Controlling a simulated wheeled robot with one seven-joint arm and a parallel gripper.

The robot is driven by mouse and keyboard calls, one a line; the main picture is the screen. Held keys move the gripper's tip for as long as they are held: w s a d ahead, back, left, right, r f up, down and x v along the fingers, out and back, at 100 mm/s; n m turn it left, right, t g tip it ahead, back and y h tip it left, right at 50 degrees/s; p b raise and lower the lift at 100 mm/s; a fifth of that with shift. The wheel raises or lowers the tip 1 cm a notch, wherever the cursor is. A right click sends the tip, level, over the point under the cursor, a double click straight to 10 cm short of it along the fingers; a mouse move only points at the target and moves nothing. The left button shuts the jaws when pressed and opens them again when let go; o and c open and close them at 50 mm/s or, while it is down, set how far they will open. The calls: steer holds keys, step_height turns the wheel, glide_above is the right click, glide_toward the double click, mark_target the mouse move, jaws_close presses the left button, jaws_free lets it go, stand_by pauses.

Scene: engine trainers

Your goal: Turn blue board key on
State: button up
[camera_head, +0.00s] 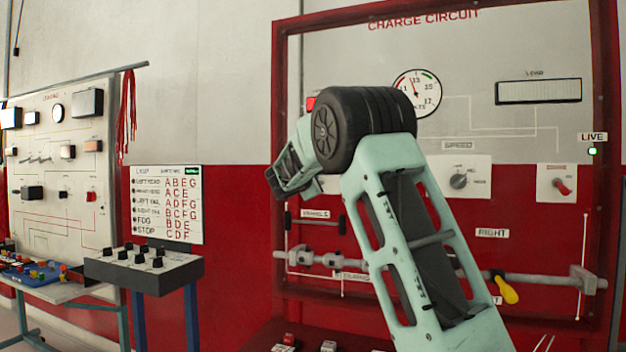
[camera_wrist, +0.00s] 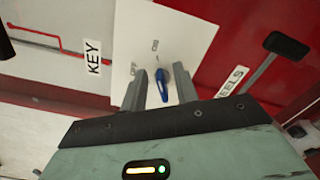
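The blue key (camera_wrist: 162,84) is a small blue lever on a white plate (camera_wrist: 191,34) marked with a "KEY" label (camera_wrist: 93,56) in the wrist view. My gripper (camera_wrist: 159,72) is open, with one finger on each side of the key. A narrow gap shows between the key and each finger, so I see no grip on it. In the head view my gripper (camera_head: 284,181) is at the left end of my arm, and the blue key is hidden there.
A "WHEELS" label (camera_wrist: 232,79) and a dark pedal-like part on a grey bar (camera_wrist: 286,46) are right of my gripper. The charge circuit board (camera_head: 330,60) stands behind my arm. A black switch box (camera_head: 145,268) and another trainer board (camera_head: 60,165) are at left.

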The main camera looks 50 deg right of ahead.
steer(key=b+v, duration=0.2)
steer(key=v, duration=1.5)
steer(key=shift+a, duration=0.15)
